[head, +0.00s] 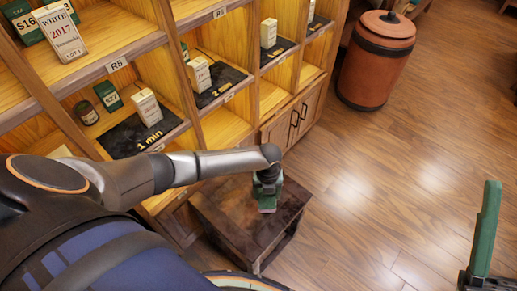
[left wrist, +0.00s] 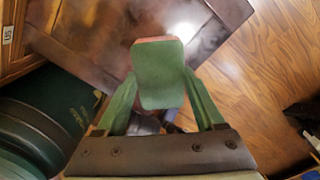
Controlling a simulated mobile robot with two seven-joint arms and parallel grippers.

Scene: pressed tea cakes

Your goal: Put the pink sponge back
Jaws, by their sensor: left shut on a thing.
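My left gripper (head: 268,188) is shut on the pink sponge (head: 267,209) over the small dark wooden table. In the left wrist view the sponge (left wrist: 158,75) shows a green face with a thin pink edge at its far end, between the two green fingers. I cannot tell whether the sponge touches the tabletop (head: 225,205). The table also shows in the left wrist view (left wrist: 85,45). One green finger of my right gripper (head: 485,230) shows at the right edge, over the floor; its other finger is not clear.
A wooden shelf (head: 160,40) with labelled cubbies, tins, white boxes and dark mats stands at the left and back. A brown lidded barrel (head: 376,65) stands at the back right. A dark green rounded object (left wrist: 40,130) is at the left in the wrist view.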

